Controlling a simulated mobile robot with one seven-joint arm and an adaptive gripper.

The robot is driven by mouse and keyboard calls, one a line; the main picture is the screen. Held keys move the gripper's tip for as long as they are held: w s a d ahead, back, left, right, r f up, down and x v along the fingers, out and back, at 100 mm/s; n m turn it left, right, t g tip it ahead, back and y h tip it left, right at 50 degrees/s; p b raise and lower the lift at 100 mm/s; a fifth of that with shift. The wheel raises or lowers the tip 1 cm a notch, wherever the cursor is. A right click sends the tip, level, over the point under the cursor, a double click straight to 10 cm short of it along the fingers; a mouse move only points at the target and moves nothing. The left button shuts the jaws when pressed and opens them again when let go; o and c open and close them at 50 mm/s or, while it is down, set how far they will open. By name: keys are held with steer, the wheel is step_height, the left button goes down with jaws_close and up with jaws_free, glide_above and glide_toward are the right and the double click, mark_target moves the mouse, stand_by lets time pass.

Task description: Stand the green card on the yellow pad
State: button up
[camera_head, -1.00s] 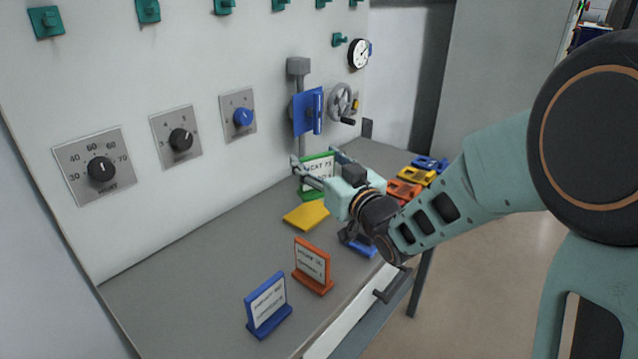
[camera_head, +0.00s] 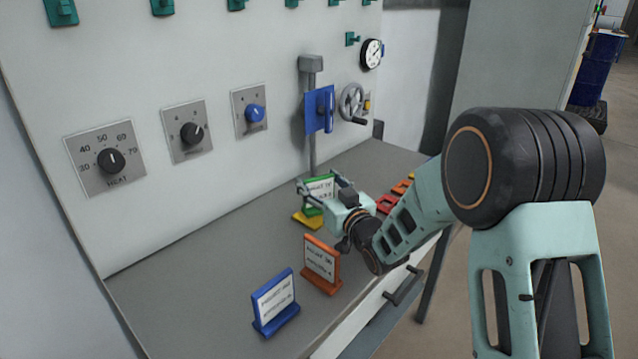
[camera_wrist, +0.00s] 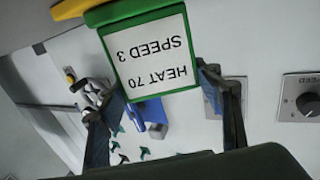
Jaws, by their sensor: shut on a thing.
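My gripper (camera_head: 320,183) is shut on the green card (camera_head: 319,194), with one finger at each side edge. The card stands upright. In the wrist view the card (camera_wrist: 150,50) appears upside down, and its white label reads "HEAT 70 SPEED 3". The yellow pad (camera_head: 302,220) lies on the grey bench, partly hidden by the card and gripper. The card's foot overlaps the pad in the head view, and I cannot tell whether they touch. A yellow corner of the pad (camera_wrist: 68,8) shows beside the card's green foot in the wrist view.
An orange card (camera_head: 320,263) and a blue card (camera_head: 274,300) stand nearer on the bench (camera_head: 205,275). Orange and red items (camera_head: 388,203) lie behind my arm. The wall carries a heat dial (camera_head: 110,160), other knobs, a blue lever plate (camera_head: 319,110) and a handwheel (camera_head: 351,102).

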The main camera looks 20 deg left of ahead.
steer(key=shift+f, duration=0.1)
steer(key=o, duration=1.6)
steer(key=shift+c, duration=0.2)
steer(key=shift+r, duration=0.2)
steer(key=v, duration=1.2)
